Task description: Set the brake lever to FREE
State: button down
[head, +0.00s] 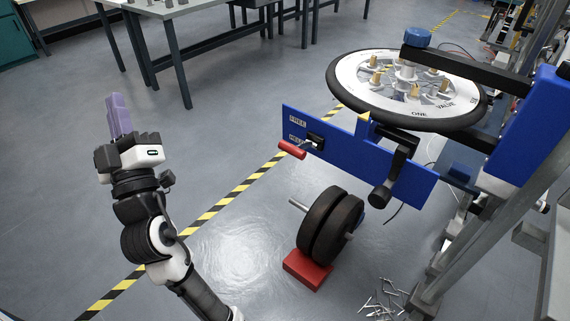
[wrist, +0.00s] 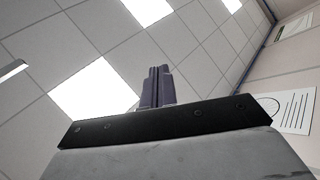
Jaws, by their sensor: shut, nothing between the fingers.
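The brake lever (head: 292,149) has a red grip and is mounted on a black pivot on the blue panel (head: 400,172). Two small labels sit on the panel left of the pivot; the upper label (head: 298,121) seems to read FREE, and the lower one (head: 295,139) is too small to read surely. My gripper (head: 118,100) is at the left in the head view, pointing up, well apart from the lever. Its purple fingers are together and empty, as the wrist view (wrist: 158,75) also shows against the ceiling.
A large wheel-like disc (head: 350,102) is mounted above the panel. Black weight plates (head: 332,225) stand on a red block (head: 306,270) below it. Grey tables (head: 185,20) stand at the back. Floor between my arm and the panel is open, crossed by a yellow-black stripe (head: 215,208).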

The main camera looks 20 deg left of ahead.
jog(key=w+d+f+m+t+h, duration=0.1)
jog(key=w+f+h, duration=0.25)
jog(key=f, duration=0.25)
jog(key=w+d+f+t+h, duration=0.1)
jog(key=w+d+f+h, duration=0.1)
jog(key=f+h, duration=0.3)
jog(key=m+h+b, duration=0.2)
jog(key=h, duration=1.5)
send_near(301, 147)
jog(key=shift+w+d+r+y+p, duration=0.15)
jog(key=shift+w+r+p, duration=0.55)
jog(key=shift+p, duration=0.65)
jog(key=shift+w+d+r+y+p, duration=0.15)
jog(key=shift+w+r+p, duration=0.55)
jog(key=shift+p, duration=0.65)
